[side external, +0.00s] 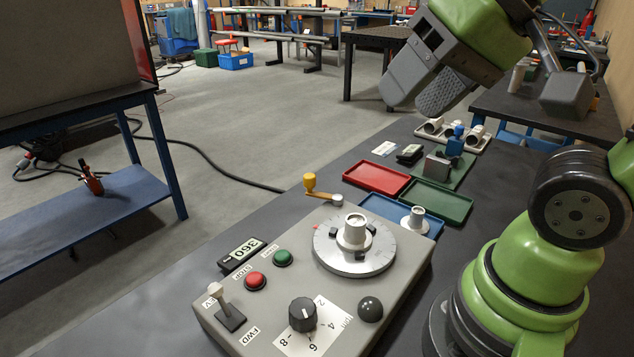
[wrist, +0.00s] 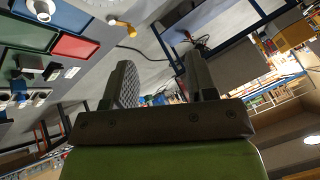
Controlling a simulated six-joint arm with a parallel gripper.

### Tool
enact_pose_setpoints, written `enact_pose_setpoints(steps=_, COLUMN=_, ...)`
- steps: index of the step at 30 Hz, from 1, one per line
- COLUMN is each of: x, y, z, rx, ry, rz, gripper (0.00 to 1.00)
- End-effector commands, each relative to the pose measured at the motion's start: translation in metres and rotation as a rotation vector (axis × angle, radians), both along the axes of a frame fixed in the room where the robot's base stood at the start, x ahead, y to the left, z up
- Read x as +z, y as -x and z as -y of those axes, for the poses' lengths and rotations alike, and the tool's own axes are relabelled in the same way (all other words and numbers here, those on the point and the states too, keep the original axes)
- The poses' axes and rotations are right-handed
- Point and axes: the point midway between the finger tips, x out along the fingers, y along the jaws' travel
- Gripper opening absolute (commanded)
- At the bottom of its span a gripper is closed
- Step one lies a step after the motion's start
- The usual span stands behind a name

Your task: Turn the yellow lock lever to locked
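The yellow lock lever (side external: 318,190) is a short arm with an upright yellow knob at its outer end, at the far edge of the grey control box (side external: 395,291). Its pivot is a pale round cap, and the arm points left from it in the side view. The lever's yellow end (wrist: 131,31) also shows near the top of the wrist view. My gripper (side external: 410,105) is raised above and to the right of the lever, well apart from it. Its two fingers (wrist: 160,58) are spread in the wrist view, with nothing between them.
The box carries a graduated dial (side external: 378,264) with a pale hub, a red button (side external: 256,281), a green button (side external: 283,258), a black knob (side external: 303,313) and a toggle switch (side external: 228,312). Red (side external: 376,191) and green (side external: 468,205) trays lie behind it. The bench left of the lever is clear.

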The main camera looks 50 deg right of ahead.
Motion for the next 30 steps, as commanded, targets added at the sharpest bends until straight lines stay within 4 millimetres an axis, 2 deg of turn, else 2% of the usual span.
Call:
enact_pose_setpoints(steps=4, x=0.008, y=-0.044, z=0.010, rx=-0.111, ry=-0.027, rz=-0.117, gripper=0.52)
enact_pose_setpoints(steps=8, x=0.004, y=-0.090, z=0.024, rx=-0.231, ry=-0.052, rz=-0.225, gripper=0.52)
enact_pose_setpoints(steps=14, x=-0.028, y=-0.156, z=0.050, rx=-0.427, ry=-0.077, rz=-0.383, gripper=0.52)
enact_pose_setpoints(steps=18, x=-0.067, y=-0.194, z=0.070, rx=-0.568, ry=-0.086, rz=-0.484, gripper=0.52)
enact_pose_setpoints(steps=24, x=-0.119, y=-0.224, z=0.094, rx=-0.727, ry=-0.089, rz=-0.585, gripper=0.52)
enact_pose_setpoints(steps=30, x=-0.143, y=-0.232, z=0.102, rx=-0.787, ry=-0.087, rz=-0.621, gripper=0.52)
